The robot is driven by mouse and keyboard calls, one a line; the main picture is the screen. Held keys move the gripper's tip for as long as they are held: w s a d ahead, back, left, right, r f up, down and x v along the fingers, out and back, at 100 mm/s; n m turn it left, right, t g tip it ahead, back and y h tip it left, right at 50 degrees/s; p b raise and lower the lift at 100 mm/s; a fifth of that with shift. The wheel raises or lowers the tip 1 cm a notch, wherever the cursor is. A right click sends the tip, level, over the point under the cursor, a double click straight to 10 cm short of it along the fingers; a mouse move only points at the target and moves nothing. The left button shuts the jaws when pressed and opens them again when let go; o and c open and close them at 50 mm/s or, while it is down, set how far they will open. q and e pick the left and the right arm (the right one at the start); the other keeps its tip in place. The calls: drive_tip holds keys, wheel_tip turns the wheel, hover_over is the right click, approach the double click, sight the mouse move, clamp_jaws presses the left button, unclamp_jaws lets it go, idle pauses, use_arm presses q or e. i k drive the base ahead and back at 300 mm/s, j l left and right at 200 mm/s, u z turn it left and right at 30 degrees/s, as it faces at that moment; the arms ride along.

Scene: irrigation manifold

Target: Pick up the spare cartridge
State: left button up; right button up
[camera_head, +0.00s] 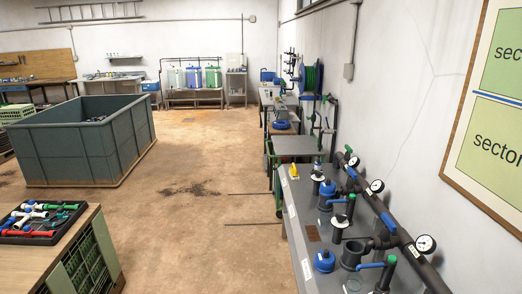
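I cannot pick out the spare cartridge with certainty. A grey bench (312,258) on the right carries a dark manifold pipe (372,196) along the wall. A blue cap (324,261) sits on the bench near the front, left of an open dark cylinder (352,252). A pale, partly clear object (352,285) is cut off by the bottom edge. A small white item with a dark top (317,175) stands at the bench's far end. Neither of my grippers is in view.
A yellow item (294,170) is at the bench's far end. A large grey bin (82,140) stands left. A black tray of fittings (38,222) lies on a wooden-topped table. The floor between is mostly clear.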

sight(318, 164)
drive_tip(key=i, duration=2.6)
drive_tip(key=i+j+z, duration=0.15)
drive_tip(key=i+z, duration=0.25)
drive_tip(key=i, duration=0.3)
drive_tip(key=i+j+z, duration=0.4)
drive_tip(key=i, duration=0.25)
drive_tip(key=i+j+z, duration=0.4)
drive_tip(key=i+j, duration=0.15)
drive_tip(key=i+j+z, duration=0.4)
drive_tip(key=j+z, duration=0.15)
drive_tip(key=i+j+z, duration=0.15)
drive_tip(key=j+z, duration=0.15)
drive_tip(key=i+j+z, duration=0.15)
drive_tip(key=j+z, duration=0.4)
drive_tip(key=j, duration=0.2)
drive_tip(key=i+j, duration=0.05)
